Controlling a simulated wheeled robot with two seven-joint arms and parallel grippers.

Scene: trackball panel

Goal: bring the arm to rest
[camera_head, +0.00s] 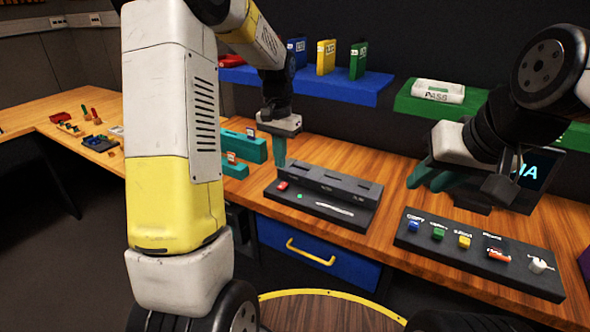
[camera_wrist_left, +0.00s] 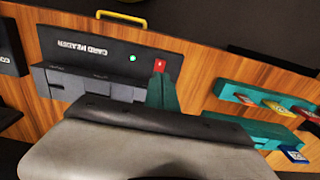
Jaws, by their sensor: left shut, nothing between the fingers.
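My left gripper (camera_head: 280,162) has its teal fingers shut, with nothing between them. It points down just behind and above the left end of the dark card reader (camera_head: 345,213). In the left wrist view, the shut fingers (camera_wrist_left: 162,94) overlap the reader's edge beside a small red piece (camera_wrist_left: 159,65); I cannot tell whether they touch. A green light (camera_wrist_left: 132,58) glows on the reader. My right gripper (camera_head: 436,179) hangs above the bench at the right; its finger gap is unclear.
A dark panel (camera_head: 480,268) with coloured buttons and a white knob lies at the front right. Teal card holders (camera_head: 240,147) stand left of the reader. A blue shelf (camera_head: 340,90) and a green shelf (camera_head: 400,103) are behind. A screen (camera_head: 535,172) stands beyond my right gripper.

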